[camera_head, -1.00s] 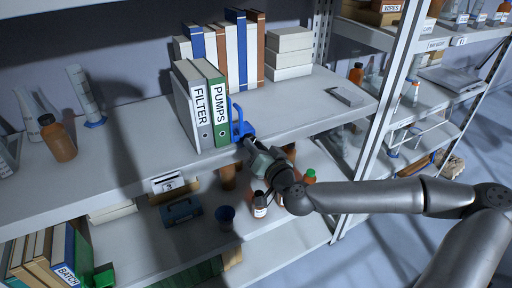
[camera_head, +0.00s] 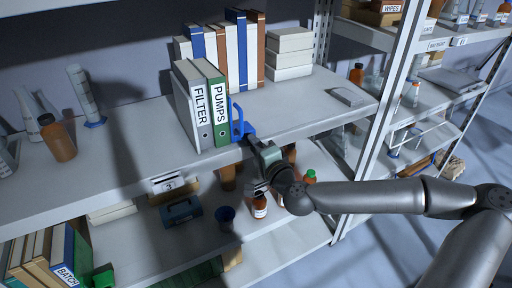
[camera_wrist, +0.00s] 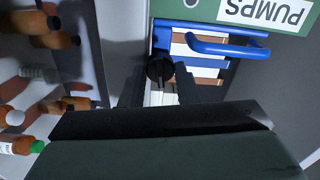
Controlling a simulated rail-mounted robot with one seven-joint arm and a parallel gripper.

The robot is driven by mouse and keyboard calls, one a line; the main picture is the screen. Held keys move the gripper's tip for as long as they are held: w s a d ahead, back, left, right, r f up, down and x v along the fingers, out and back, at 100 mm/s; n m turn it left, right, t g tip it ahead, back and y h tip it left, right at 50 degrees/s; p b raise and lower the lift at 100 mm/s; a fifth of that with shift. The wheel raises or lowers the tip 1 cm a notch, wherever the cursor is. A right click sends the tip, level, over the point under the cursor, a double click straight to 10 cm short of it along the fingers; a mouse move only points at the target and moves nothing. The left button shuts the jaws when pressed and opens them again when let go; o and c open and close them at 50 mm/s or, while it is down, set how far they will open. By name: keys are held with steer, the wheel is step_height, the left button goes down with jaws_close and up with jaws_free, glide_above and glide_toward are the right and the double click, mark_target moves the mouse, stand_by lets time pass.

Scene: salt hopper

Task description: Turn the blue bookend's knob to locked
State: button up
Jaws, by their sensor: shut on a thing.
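The blue bookend (camera_head: 240,128) stands on the upper shelf, against the right side of the green PUMPS binder (camera_head: 216,110). In the wrist view its blue frame (camera_wrist: 228,47) shows beside the upside-down PUMPS label. A dark round knob (camera_wrist: 160,69) sits at the bookend's lower front. My gripper (camera_wrist: 160,88) is shut on the knob, with one finger on each side of it. In the head view my gripper (camera_head: 248,141) reaches the bookend's foot at the shelf's front edge; the knob is hidden there. I cannot read any lock mark.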

steer(key=shift+m, duration=0.9)
steer(key=o, duration=1)
steer(key=shift+c, duration=0.2)
